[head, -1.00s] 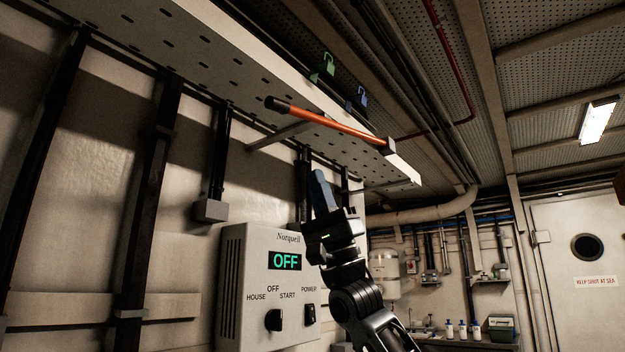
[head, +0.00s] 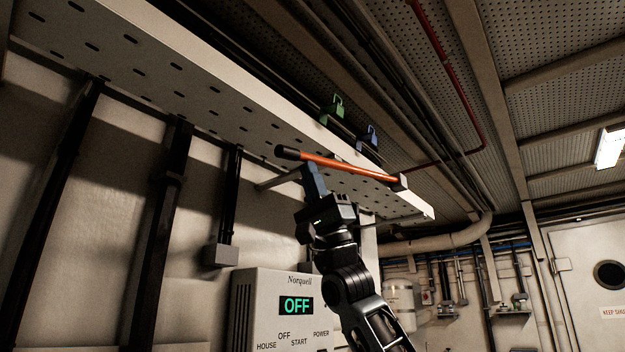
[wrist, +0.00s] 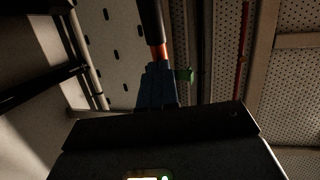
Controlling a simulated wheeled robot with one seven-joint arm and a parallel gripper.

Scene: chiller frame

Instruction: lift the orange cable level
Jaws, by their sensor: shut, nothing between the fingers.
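The orange thing is a straight, rigid-looking bar (head: 340,167) with a black grip (head: 290,153) at its left end and a dark block at its right end, by the tray's edge. It slopes down to the right in the head view. In the wrist view its orange part (wrist: 161,52) and black grip (wrist: 151,20) show just beyond my fingers. My gripper (head: 308,168) is shut and empty, its blue fingers pointing up just under the bar near the grip. Its fingers also show in the wrist view (wrist: 158,70). Whether they touch the bar, I cannot tell.
A perforated overhead tray (head: 150,75) runs above the bar. A Norquell control box (head: 285,310) reading OFF is on the wall below. Free room lies to the right.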

